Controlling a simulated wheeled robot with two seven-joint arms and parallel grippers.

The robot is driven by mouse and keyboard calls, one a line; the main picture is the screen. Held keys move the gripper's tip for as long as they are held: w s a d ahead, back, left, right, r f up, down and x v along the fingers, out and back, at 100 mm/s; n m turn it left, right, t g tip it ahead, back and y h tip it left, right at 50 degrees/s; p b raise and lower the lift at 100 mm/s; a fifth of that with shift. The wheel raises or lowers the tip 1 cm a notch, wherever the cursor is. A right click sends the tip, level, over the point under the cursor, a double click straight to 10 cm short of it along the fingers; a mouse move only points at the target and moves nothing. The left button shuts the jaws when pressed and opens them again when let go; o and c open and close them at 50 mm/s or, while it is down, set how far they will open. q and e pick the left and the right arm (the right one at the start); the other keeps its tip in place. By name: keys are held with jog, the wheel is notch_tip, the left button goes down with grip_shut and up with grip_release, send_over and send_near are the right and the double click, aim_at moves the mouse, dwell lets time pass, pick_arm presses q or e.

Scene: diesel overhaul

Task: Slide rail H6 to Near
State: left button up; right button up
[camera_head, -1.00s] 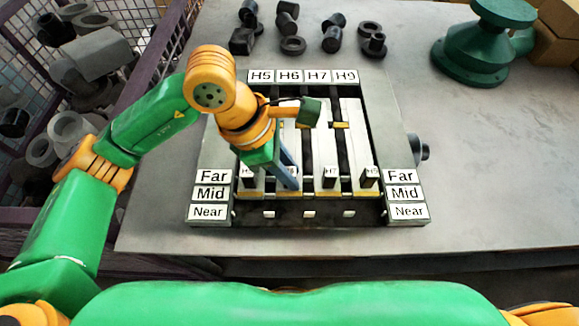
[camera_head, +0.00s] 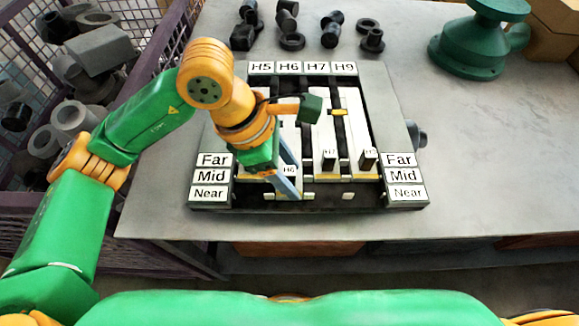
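Rail H6 (camera_head: 289,170) lies in the slotted frame (camera_head: 405,128), between rails H5 and H7. Its labelled post shows between the two blue fingers of my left gripper (camera_head: 287,174), one finger behind and one in front. The gripper appears shut on this post. The post stands closer to the front than those of rail H7 (camera_head: 330,158) and rail H9 (camera_head: 368,158), about level with the Mid to Near labels. The rail's front end is partly hidden by the fingers. The Near labels (camera_head: 209,193) are at the frame's front corners. My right gripper is out of view.
Rail H5 is largely hidden behind my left arm. Several dark parts (camera_head: 331,38) lie behind the frame, and a green flanged part (camera_head: 467,50) stands at the back right. A mesh bin (camera_head: 165,47) of grey parts is at the left. The right tabletop is clear.

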pick_arm(q)
jog(key=shift+r, duration=0.1)
jog(key=b+v, duration=0.1)
jog(key=v, duration=0.6)
